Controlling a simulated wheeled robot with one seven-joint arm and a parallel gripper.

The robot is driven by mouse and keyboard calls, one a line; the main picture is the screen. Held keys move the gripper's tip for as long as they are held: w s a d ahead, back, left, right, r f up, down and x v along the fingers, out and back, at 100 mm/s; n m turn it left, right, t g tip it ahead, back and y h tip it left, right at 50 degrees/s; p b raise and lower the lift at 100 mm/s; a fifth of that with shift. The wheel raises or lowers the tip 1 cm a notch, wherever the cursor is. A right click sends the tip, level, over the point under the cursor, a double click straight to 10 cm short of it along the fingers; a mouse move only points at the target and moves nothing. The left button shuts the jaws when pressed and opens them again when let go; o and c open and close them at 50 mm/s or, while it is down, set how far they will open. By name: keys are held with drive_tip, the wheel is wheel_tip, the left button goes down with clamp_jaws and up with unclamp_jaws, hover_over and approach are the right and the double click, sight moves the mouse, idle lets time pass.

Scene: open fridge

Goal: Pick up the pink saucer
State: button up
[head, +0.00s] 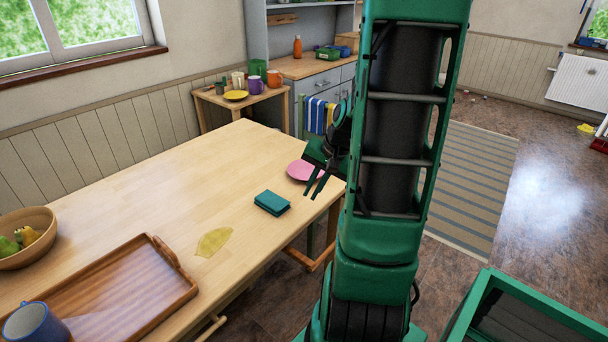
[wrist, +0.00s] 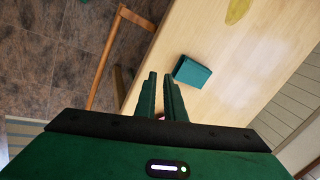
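The pink saucer (head: 299,170) lies flat on the wooden table (head: 150,190), near its right edge. My gripper (head: 312,196) is in front of the saucer's right side in the head view and covers part of it. Its two fingers point down and stand apart with a gap between them. In the wrist view my gripper (wrist: 161,76) shows the same gap, with only a sliver of pink (wrist: 160,115) low between the fingers. The rest of the saucer is hidden there. I cannot tell whether the fingers touch it.
A teal folded cloth or box (head: 272,203) lies close to the saucer. The far part of the table is clear.

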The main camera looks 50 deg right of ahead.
drive_tip(key=w+d+f+m+t+h, duration=0.1)
drive_tip(key=w+d+f+m+t, duration=0.2)
drive_tip(key=d, duration=0.4)
drive_tip(key=w+d+m+t, duration=0.1)
drive_tip(key=d+m+t, duration=0.2)
drive_tip(key=d+m, duration=0.35)
drive_tip(key=shift+n, duration=0.45)
drive_tip(key=x, duration=1)
drive_tip(key=shift+w+d+f, duration=0.15)
drive_tip(key=shift+w+d, duration=0.1)
drive_tip(key=shift+d, duration=0.05)
clamp_jaws()
